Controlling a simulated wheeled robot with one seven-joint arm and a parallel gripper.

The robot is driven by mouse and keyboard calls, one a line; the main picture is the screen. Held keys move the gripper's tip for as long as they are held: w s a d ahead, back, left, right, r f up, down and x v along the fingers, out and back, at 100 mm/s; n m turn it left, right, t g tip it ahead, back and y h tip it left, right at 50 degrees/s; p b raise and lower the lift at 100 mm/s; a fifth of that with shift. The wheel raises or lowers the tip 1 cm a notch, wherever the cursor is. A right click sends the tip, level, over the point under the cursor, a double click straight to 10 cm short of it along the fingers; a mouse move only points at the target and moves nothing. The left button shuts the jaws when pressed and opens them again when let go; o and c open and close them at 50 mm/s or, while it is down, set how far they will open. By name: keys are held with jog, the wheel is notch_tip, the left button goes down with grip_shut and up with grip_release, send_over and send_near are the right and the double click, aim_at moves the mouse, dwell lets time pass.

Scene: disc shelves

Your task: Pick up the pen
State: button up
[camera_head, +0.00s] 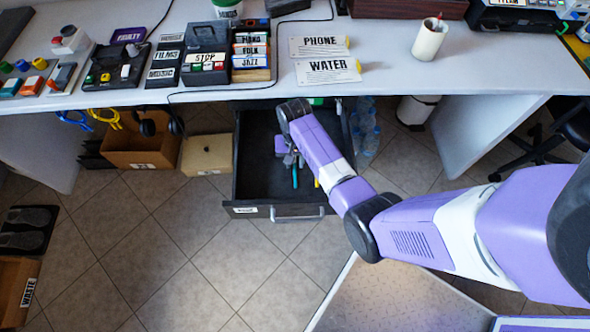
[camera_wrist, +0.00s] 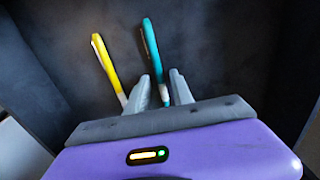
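A teal pen (camera_wrist: 151,48) with a white end lies in the open dark drawer (camera_head: 249,160). It also shows in the head view (camera_head: 294,178). A yellow pen (camera_wrist: 104,60) lies to its left in the wrist view, and part of it shows in the head view (camera_head: 316,183). My gripper (camera_wrist: 163,82) is open over the drawer. In the wrist view, the white end of the teal pen appears between its fingers, with gaps at the sides. I cannot tell how far the fingers are above the drawer floor.
The drawer's front with its handle (camera_head: 298,213) is pulled out under the white desk (camera_head: 388,72). A white cup (camera_head: 429,40) with something reddish in it stands on the desk. Boxes (camera_head: 207,154) stand left of the drawer, bottles (camera_head: 367,125) to its right.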

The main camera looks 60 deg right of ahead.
grip_shut()
jog(key=shift+r, duration=0.15)
